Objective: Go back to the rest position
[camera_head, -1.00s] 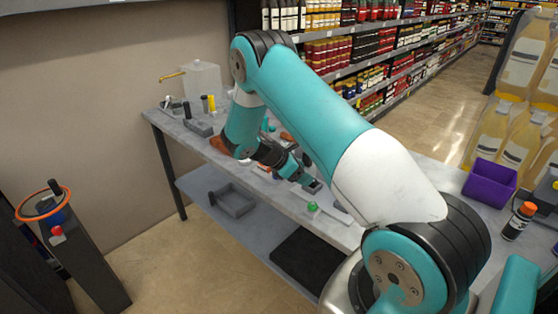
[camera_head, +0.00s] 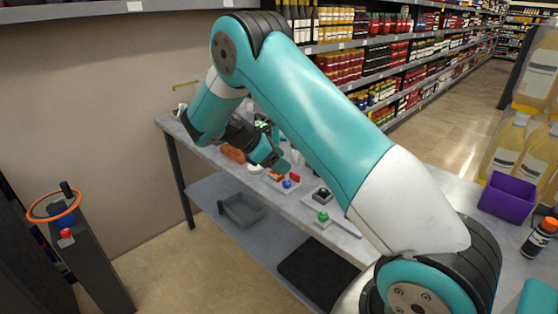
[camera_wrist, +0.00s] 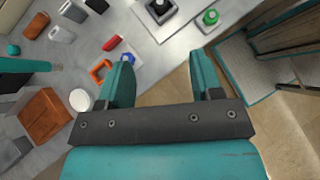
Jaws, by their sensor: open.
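My gripper (camera_wrist: 162,82) is open in the wrist view, its two teal fingers apart with nothing between them but table edge and floor. In the head view my gripper (camera_head: 279,163) hangs over the front part of the grey table (camera_head: 345,262), with my teal and white arm reaching across the picture. A dark square block with a knob (camera_wrist: 160,8) and a green knob (camera_wrist: 211,17) are ahead of the fingers in the wrist view.
An orange block (camera_wrist: 44,115), an orange bracket (camera_wrist: 100,71) and a white disc (camera_wrist: 80,100) lie left of my gripper. A purple bin (camera_head: 507,198) and an orange-capped bottle (camera_head: 540,236) stand at the right. A grey tray (camera_head: 241,209) sits on the lower shelf. A post with an orange ring (camera_head: 54,206) stands left.

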